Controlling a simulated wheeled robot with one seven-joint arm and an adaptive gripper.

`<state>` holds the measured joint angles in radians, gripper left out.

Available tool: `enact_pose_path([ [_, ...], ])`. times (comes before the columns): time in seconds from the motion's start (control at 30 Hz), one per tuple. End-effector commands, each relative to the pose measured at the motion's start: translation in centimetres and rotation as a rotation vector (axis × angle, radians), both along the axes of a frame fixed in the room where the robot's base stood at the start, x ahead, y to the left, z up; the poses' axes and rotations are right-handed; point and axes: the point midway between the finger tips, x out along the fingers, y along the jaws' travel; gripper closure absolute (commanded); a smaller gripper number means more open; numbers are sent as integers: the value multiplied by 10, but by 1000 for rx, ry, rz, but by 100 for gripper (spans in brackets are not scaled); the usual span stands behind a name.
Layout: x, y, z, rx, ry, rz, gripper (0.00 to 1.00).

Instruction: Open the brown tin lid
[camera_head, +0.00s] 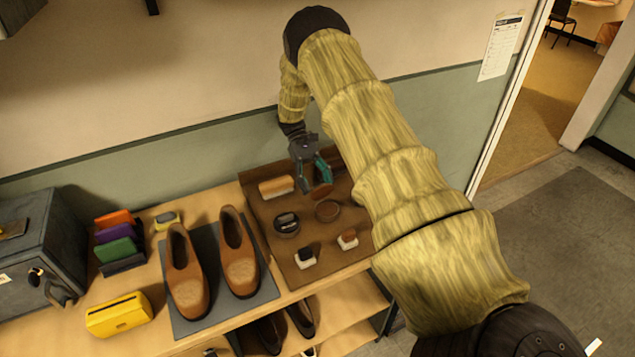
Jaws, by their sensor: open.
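A round brown tin (327,211) lies on the brown mat (264,222) at the right part of the bench. I cannot make out the edge between its lid and body. A dark round tin (286,224) sits left of the brown tin.
A brush (276,187) lies behind the tins, and two small light-and-dark items (304,258) (347,239) stand in front. Brown shoes (187,280) rest on a grey mat (208,250) at left. A yellow box (118,314) stands farther left. The wall is behind.

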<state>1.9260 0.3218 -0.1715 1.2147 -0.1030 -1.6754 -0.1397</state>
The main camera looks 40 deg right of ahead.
Motion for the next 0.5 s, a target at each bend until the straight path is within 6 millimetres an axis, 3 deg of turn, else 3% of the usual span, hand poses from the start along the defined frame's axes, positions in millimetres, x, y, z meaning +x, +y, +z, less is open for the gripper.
enact_pose_path([
  [0.23, 0, -1, 12, 0, -3, -2, 39],
  [0.5, 0, -2, 55, 0, -3, -2, 39],
])
